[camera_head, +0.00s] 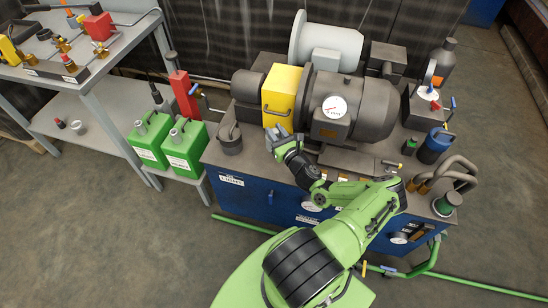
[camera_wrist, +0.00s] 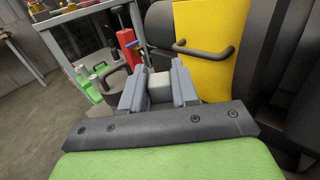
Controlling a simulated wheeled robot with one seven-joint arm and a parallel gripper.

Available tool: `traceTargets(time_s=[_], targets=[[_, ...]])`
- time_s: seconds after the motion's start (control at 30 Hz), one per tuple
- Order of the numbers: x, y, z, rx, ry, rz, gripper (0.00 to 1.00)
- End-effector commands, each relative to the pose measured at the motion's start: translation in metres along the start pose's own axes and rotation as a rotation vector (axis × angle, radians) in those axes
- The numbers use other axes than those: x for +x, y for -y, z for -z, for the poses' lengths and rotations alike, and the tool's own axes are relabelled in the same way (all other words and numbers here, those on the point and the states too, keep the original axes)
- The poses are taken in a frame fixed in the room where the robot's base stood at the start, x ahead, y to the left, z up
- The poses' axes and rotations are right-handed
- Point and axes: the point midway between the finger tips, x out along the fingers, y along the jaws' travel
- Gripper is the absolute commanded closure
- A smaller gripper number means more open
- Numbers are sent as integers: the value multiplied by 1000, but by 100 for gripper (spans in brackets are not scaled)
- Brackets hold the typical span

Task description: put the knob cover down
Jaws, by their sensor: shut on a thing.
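My gripper (camera_head: 278,134) is over the front left part of the blue machine bench, just below the yellow box. In the wrist view my gripper (camera_wrist: 159,88) has its two grey fingers shut on a small pale grey block (camera_wrist: 160,86), which I take to be the knob cover. The fingers hide its sides and lower part. In the head view the held piece is too small to tell from the fingers. The yellow box (camera_head: 281,88) with a dark handle stands close behind and to the right of the fingers in the wrist view.
The bench (camera_head: 245,190) carries a dark motor (camera_head: 370,108) with a gauge, and a dark cup (camera_head: 230,140) at its left end. Green cans (camera_head: 185,148) stand on a low shelf to the left. A grey table (camera_head: 110,65) with valves is at the upper left.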

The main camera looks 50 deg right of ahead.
Motion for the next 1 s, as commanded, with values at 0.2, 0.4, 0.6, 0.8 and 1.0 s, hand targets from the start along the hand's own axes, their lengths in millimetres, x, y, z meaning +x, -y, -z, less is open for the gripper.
traceTargets(time_s=[0.2, 0.4, 0.6, 0.8, 1.0], targets=[[0, 0, 54, 1, -2, 1, 100], [0, -1, 82, 2, -2, 0, 100], [0, -1, 96, 1, 0, -2, 100], [0, -1, 99, 1, -1, -3, 100], [0, -1, 99, 1, -1, -3, 48]])
